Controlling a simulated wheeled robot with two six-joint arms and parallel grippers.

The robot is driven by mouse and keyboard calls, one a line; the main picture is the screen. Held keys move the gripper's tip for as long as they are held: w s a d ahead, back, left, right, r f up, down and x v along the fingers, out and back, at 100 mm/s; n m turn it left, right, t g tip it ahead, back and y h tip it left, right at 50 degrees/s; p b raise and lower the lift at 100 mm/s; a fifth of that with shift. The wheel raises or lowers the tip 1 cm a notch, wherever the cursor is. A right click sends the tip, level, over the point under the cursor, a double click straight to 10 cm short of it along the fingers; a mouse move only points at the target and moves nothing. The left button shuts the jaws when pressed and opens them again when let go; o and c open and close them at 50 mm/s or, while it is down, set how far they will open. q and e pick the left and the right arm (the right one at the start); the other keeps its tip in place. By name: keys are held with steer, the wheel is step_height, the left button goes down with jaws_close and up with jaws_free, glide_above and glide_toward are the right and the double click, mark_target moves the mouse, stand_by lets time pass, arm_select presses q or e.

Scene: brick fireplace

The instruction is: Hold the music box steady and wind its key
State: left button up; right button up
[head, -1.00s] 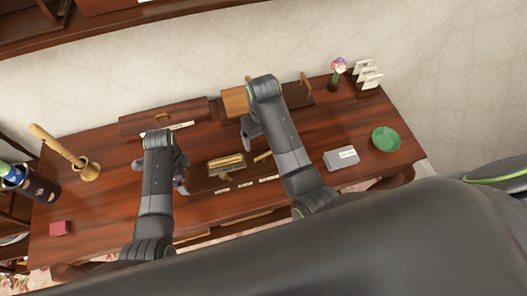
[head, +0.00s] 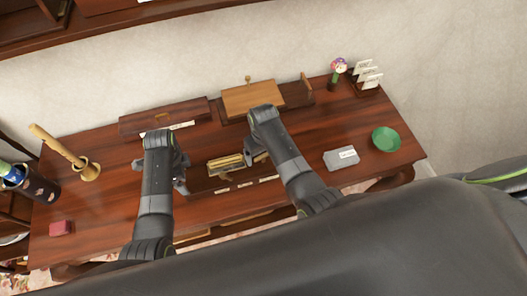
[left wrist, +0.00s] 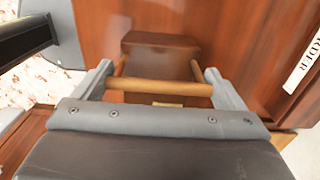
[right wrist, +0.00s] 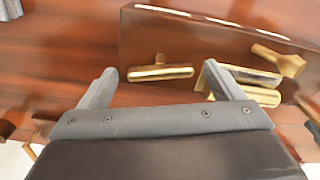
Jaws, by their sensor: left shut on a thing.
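The music box looks like the dark low wooden box (head: 213,181) in the middle of the desk, with brass bars (head: 226,162) on top. In the left wrist view its end (left wrist: 160,45) lies ahead of a round wooden bar handle (left wrist: 160,86). My left gripper (head: 182,178) is shut on this handle at the box's left end. In the right wrist view the box (right wrist: 200,38) shows a T-shaped brass key (right wrist: 160,72) standing out from its edge. My right gripper (right wrist: 163,85) is open, with the key ahead between its fingers, apart from them. The right hand hides the key in the head view.
A light-topped wooden box (head: 252,98) and a long dark case (head: 165,116) stand at the back. A grey labelled block (head: 341,160) and green bowl (head: 386,139) are right. A mortar (head: 90,172) and red block (head: 61,228) are left.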

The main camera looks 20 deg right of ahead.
mark_target(263, 155)
steer(key=c, duration=1)
steer(key=shift+m, duration=0.8)
steer(key=o, duration=1)
steer(key=shift+r, duration=0.15)
step_height(263, 155, up, 12)
steer(key=shift+f, duration=0.1)
arm_select(q)
steer(key=o, duration=1)
steer(key=shift+c, duration=0.2)
